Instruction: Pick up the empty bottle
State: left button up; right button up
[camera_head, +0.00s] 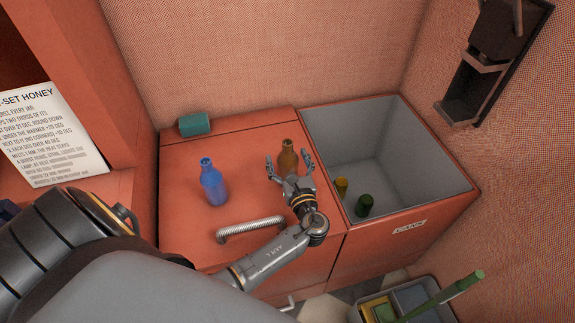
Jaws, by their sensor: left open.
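A brown bottle (288,158) stands upright on the red counter top (240,150), close to the bin's edge. My left gripper (290,166) is open, with its fingers on either side of the brown bottle's lower part; I cannot tell whether they touch it. A blue bottle (213,185) stands upright on the same top, left of the gripper. Whether either bottle is empty does not show. My right gripper is not in view.
A coiled metal handle (251,229) lies in front of the blue bottle. A teal block (195,124) sits at the back. A caddy (411,300) stands lower right.

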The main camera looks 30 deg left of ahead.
pick_arm(q)
jog(key=c, duration=1.4)
jog(key=shift+r, duration=0.15)
jog(key=shift+r, duration=0.55)
jog(key=s+a+r, duration=0.1)
jog(key=s+r, duration=1.1)
jog(key=s, duration=0.2)
jog(key=d+m+t+h, duration=0.2)
jog(key=d+m+h, duration=0.1)
jog(key=d+h, duration=0.1)
jog(key=d+m+t+h, duration=0.2)
jog(key=d+m+h, duration=0.1)
jog(key=d+h, duration=0.2)
jog(key=d+m+t+h, duration=0.2)
jog(key=d+m+h, duration=0.2)
jog(key=d, duration=0.1)
jog(key=shift+s+d+f+h+b, duration=0.1)
jog(key=shift+s+d+h+b, duration=0.2)
jog(key=shift+s+h, duration=0.1)
